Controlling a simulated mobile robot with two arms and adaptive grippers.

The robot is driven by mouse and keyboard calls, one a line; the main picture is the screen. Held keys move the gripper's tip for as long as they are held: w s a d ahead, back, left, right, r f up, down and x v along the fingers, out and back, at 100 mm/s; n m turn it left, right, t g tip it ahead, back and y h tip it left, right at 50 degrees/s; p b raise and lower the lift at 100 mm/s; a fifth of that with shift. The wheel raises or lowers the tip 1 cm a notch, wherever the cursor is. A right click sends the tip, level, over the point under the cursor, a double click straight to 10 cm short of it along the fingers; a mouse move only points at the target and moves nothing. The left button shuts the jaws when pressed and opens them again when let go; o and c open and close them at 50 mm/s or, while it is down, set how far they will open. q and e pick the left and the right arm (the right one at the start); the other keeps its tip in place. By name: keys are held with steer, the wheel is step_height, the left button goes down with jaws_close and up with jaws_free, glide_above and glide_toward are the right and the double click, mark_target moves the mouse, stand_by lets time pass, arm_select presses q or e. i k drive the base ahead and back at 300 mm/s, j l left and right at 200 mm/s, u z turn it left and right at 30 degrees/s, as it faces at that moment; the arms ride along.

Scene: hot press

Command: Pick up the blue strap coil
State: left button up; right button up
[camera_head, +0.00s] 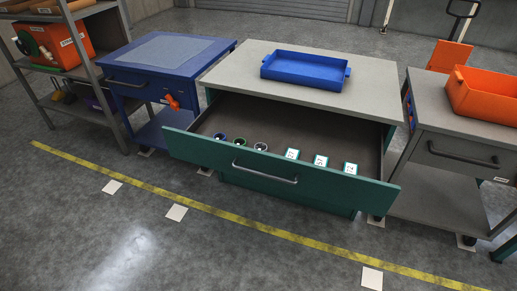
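An open drawer (280,170) with a teal front sticks out from the middle workbench. Three small round coil-like items lie in a row in its left part. The leftmost one looks blue and is probably the blue strap coil (221,137). Beside it are a darker, greenish one (239,142) and a pale grey one (261,147). They are small, so their details are hard to tell. Neither of my grippers shows in the head view.
Several white cards with teal borders (321,161) stand right of the coils. A blue tray (302,69) rests on the benchtop above. A blue cabinet (165,57) stands left, and an orange bin (484,95) sits on the right bench. The floor in front is clear.

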mark_target(221, 137)
steer(key=i+j+z, duration=0.15)
steer(key=i+j, duration=0.15)
steer(key=i+j+z, duration=0.15)
steer(key=j, duration=0.25)
steer(key=i+j+z, duration=0.15)
steer(key=i+j, duration=0.2)
steer(key=i+j+z, duration=0.15)
steer(key=j, duration=0.3)
steer(key=i, duration=0.05)
